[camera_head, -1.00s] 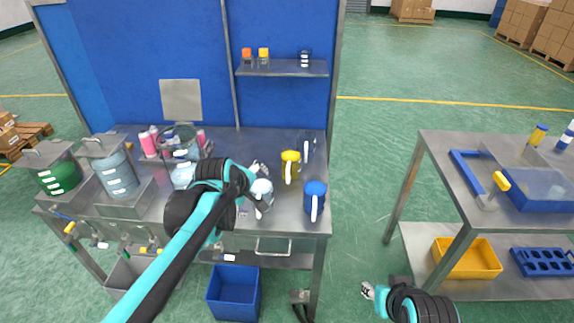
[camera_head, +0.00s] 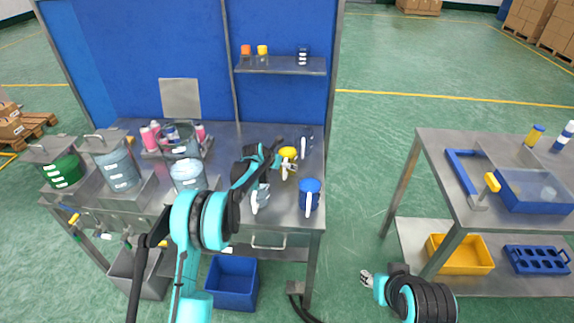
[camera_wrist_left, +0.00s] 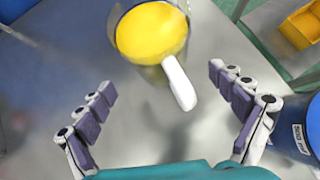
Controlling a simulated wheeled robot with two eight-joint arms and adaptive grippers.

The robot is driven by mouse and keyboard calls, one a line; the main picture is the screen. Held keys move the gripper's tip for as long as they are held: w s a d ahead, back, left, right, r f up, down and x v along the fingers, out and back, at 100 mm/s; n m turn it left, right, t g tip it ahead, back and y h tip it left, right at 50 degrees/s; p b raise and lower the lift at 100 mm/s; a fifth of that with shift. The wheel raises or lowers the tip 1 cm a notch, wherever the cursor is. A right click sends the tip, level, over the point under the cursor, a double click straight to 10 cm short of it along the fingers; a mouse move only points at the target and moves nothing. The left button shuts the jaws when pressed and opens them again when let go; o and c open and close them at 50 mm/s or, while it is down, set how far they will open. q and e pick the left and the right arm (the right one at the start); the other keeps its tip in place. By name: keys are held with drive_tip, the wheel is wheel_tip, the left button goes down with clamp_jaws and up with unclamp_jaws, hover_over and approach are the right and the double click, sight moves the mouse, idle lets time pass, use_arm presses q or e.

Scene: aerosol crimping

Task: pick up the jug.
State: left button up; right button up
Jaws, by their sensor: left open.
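The yellow jug (camera_head: 287,153) stands on the steel workbench; its top and white handle also show in the left wrist view (camera_wrist_left: 152,35). My left gripper (camera_wrist_left: 162,82) is open, its two padded fingers apart on either side of the white handle's end, with nothing gripped. In the head view my left gripper (camera_head: 287,168) is at the near side of this jug and partly hides it. A blue jug (camera_head: 309,190) stands nearer the front right edge. My right gripper (camera_head: 367,279) hangs low, away from the bench, too small to tell its jaws.
A pale jug (camera_head: 259,197) stands left of the blue one, and a clear one (camera_head: 306,140) stands behind. A shelf (camera_head: 285,66) hangs on the blue back panel. Tanks (camera_head: 115,165) fill the left side. A steel cart (camera_head: 445,185) stands right, across open floor.

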sight(286, 146)
use_arm(q)
drive_tip(key=b+x, duration=0.1)
drive_tip(key=x, duration=0.5)
drive_tip(key=shift+w+d+f+b, duration=0.1)
drive_tip(key=shift+f+b, duration=0.15)
drive_tip(key=shift+b, duration=0.15)
drive_tip(key=shift+r, duration=0.1)
drive_tip(key=shift+c, duration=0.6)
drive_tip(key=c, duration=1.7)
wheel_tip(286, 146, up, 10)
drive_tip(key=p, duration=0.3)
